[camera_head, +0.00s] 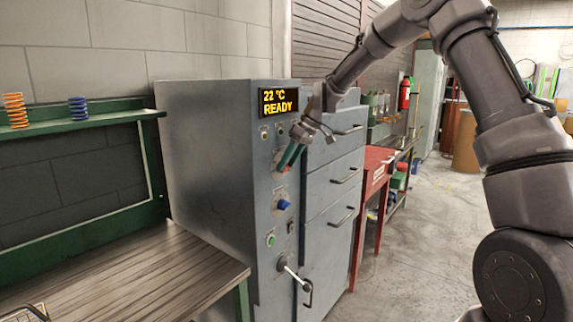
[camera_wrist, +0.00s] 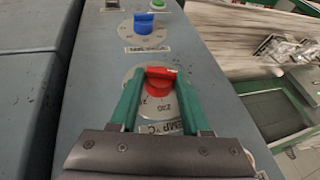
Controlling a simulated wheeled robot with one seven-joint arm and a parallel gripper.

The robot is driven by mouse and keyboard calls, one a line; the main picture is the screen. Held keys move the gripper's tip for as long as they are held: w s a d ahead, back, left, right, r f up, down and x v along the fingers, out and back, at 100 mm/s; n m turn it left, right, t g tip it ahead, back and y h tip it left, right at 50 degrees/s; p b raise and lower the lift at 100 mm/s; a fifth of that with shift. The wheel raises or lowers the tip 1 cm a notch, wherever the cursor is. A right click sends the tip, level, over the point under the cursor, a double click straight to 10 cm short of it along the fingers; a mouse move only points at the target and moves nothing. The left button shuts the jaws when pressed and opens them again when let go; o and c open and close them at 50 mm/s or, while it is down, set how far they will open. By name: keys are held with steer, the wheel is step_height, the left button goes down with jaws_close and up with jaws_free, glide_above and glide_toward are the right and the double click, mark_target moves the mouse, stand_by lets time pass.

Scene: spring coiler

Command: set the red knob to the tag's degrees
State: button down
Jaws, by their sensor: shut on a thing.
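The red knob (camera_wrist: 160,82) sits on a round dial plate on the grey cabinet's front, with a "TEMP °C" label beside it. A small part of the red knob (camera_head: 283,168) shows in the head view behind the fingers. My gripper (camera_wrist: 156,84) has its two green fingers on either side of the red knob, shut on it. In the head view my gripper (camera_head: 288,160) reaches the panel below the display. The display (camera_head: 279,102) reads "22 °C READY". Most dial numbers are hidden or too small to read. I cannot make out a tag with degrees.
A blue knob (camera_head: 284,204) with its own dial, a green button (camera_head: 271,240) and a white-handled lever (camera_head: 290,270) are lower on the cabinet (camera_head: 215,170). A wooden bench (camera_head: 130,270) stands left. Drawers with handles are right of the panel. Floor at right is free.

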steer(key=shift+w+d+f+m+g+y, duration=0.1)
steer(key=shift+w+m+g+y, duration=0.15)
steer(key=shift+g+y, duration=0.45)
steer(key=shift+w+d+f+m+g+y, duration=0.1)
steer(key=shift+m+g+y, duration=0.15)
steer(key=shift+g+y, duration=0.4)
steer(key=shift+g, duration=0.25)
steer(key=shift+c, duration=2)
jaws_free()
steer(key=v, duration=1)
steer(key=shift+d+r, duration=0.2)
steer(key=shift+r, duration=0.1)
steer(key=shift+w, duration=0.1)
